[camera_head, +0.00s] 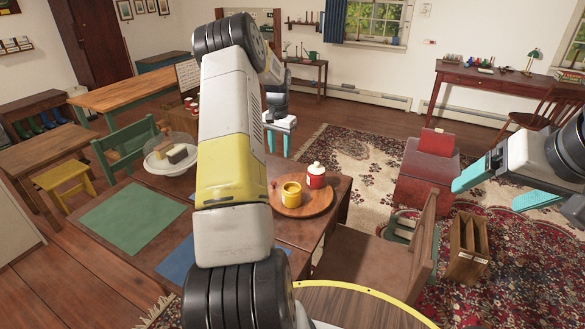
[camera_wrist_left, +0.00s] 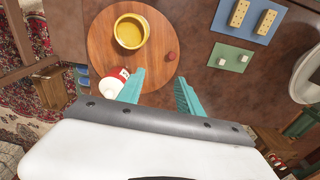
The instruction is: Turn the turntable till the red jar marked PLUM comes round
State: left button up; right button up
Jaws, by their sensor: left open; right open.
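I cannot read any marking on the jar. My right gripper (camera_head: 485,196) is open and empty, away to the right.
A wooden chair (camera_head: 375,262) stands close at the right. Several red jars (camera_head: 189,103) stand farther back. My left arm hides part of the table.

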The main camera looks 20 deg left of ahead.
pick_arm(q)
send_near(273, 182)
jog(key=shift+w+f+g, duration=0.1)
jog(key=shift+w+g, duration=0.2)
jog(key=shift+w, duration=0.05)
notch_tip(273, 182, down, 8)
jog(key=shift+r, duration=0.1)
grip_shut()
dwell(1.3)
